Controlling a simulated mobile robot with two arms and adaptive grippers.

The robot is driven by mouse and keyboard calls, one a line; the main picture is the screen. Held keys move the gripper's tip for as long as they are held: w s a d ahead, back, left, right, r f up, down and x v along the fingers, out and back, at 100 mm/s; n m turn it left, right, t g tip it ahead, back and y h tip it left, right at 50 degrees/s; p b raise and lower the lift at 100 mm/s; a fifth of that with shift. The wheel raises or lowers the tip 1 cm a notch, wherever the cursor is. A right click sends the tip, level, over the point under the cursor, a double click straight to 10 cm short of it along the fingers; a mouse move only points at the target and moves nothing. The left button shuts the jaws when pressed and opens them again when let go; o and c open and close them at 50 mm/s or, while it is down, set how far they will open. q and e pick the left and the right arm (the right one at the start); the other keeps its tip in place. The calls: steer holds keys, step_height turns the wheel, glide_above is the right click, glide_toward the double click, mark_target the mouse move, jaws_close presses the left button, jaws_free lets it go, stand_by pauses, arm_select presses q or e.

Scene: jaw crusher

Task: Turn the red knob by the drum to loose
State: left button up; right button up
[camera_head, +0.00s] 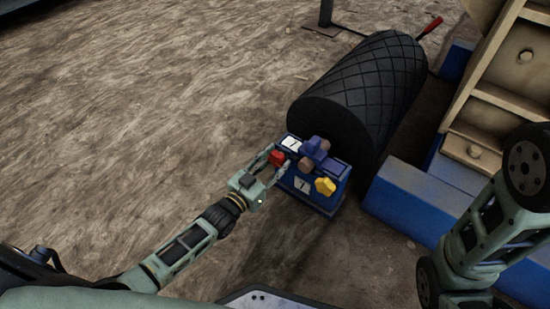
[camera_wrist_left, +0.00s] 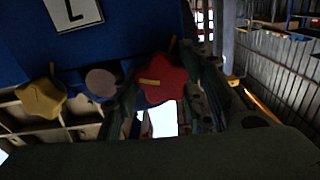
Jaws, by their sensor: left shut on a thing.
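The red knob (camera_head: 277,158) sits on the left side of the blue bracket box (camera_head: 318,205) at the near end of the black drum (camera_head: 365,85). My left gripper (camera_head: 278,163) is at the red knob and shut on it. In the left wrist view the red knob (camera_wrist_left: 162,82) shows as a star-like shape with a yellow mark, between the two fingers (camera_wrist_left: 160,100). A yellow knob (camera_head: 325,186) is on the front of the box and also shows in the left wrist view (camera_wrist_left: 42,98). My right gripper is out of view.
Blue beams (camera_head: 415,200) and a tan frame (camera_head: 500,95) stand to the right. A red-handled lever (camera_head: 431,27) is behind the drum. Bare ground is free at left.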

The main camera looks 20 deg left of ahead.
arm_select(q)
steer(key=shift+d, duration=0.15)
steer(key=o, duration=1.1)
steer(key=shift+o, duration=0.2)
steer(key=v, duration=1.2)
steer(key=shift+r, duration=0.1)
steer(key=shift+r, duration=0.1)
